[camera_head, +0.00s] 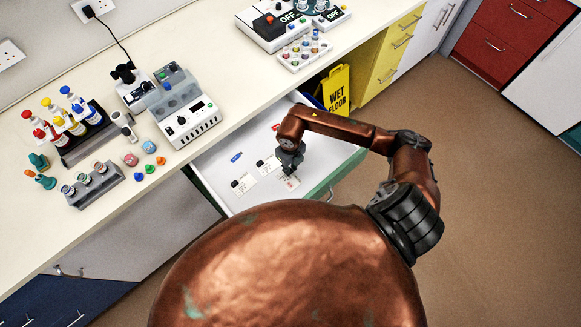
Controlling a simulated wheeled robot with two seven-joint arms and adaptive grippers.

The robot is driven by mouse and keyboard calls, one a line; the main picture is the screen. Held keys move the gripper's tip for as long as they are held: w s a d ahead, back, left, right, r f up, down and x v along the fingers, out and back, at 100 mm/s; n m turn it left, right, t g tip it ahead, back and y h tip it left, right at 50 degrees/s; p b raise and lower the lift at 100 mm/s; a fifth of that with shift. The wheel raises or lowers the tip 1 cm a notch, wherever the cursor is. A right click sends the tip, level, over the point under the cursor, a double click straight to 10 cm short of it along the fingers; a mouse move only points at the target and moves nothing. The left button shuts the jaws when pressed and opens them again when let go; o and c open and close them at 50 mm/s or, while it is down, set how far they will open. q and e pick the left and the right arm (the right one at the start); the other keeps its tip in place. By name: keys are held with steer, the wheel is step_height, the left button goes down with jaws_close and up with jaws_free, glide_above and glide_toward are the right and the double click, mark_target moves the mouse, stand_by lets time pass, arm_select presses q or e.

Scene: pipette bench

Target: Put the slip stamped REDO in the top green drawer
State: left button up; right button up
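The green-fronted drawer (332,184) is pulled out below the bench, and its white inside shows. My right gripper (289,170) reaches down into the drawer space from the right. A white slip with reddish print (291,183) lies just under or at its fingertips; I cannot tell whether they touch it. Two other pale slips, one at the left (243,184) and one nearer the middle (268,165), lie in the drawer, each with a small dark piece by it. The stamps are too small to read. The fingers are too small and dark to show their opening. My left gripper is not in view.
A small blue item (236,157) and a red one (276,127) also lie in the drawer. Bottles in a rack (68,129), a control box (190,122) and small coloured pieces stand on the bench above. A yellow wet-floor sign (337,91) stands beyond the drawer.

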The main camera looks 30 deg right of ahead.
steer(key=shift+o, duration=1.1)
step_height(320, 180, up, 12)
steer(key=shift+r, duration=0.15)
